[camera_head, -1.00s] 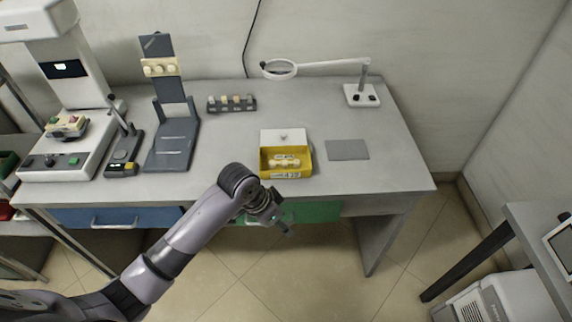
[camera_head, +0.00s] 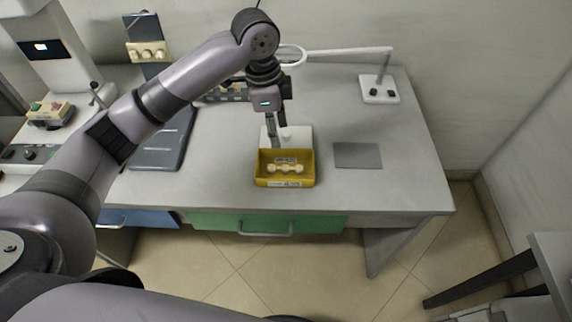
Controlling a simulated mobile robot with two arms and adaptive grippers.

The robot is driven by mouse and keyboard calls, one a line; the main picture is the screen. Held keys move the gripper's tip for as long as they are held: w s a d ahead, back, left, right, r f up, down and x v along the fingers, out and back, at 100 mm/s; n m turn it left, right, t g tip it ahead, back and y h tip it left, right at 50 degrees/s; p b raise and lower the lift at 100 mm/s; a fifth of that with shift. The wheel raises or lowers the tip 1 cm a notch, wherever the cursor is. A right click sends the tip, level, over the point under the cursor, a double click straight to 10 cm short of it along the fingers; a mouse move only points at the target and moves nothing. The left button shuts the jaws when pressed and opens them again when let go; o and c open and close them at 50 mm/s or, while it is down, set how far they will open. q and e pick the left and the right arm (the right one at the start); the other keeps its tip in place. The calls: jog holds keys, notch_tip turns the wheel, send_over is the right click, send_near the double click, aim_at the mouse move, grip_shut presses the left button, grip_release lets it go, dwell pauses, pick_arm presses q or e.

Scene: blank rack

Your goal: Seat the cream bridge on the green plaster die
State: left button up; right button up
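The cream bridge (camera_head: 285,168), a short row of rounded units, lies inside the yellow box (camera_head: 286,183) on the grey bench. My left gripper (camera_head: 277,138) points down just behind and above the box. Its two dark fingers look apart, with nothing seen between them. My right gripper is not in view. I cannot pick out the green plaster die for certain. A small cream block with green and red spots (camera_head: 49,110) sits on the white machine at the left.
A dark upright stand (camera_head: 150,55) holds a cream bar. A small rack (camera_head: 222,93) is partly behind my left arm. A white card (camera_head: 300,134) is behind the box and a grey pad (camera_head: 357,155) to its right. A magnifier lamp (camera_head: 379,90) stands at the back right.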

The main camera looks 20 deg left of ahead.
pick_arm(q)
send_near(285, 167)
notch_tip(285, 167, down, 3)
jog(key=shift+w+d, duration=0.1)
jog(key=shift+f, duration=0.5)
jog(key=f, duration=0.1)
jog(key=f+p, duration=0.1)
jog(key=f, duration=0.1)
jog(key=shift+d+f, duration=0.3)
jog(key=shift+d, duration=0.05)
jog(key=shift+f, duration=0.5)
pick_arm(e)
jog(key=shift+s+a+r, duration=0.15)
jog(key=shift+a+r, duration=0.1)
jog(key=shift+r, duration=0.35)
pick_arm(q)
jog(key=shift+c, duration=0.6)
grip_shut()
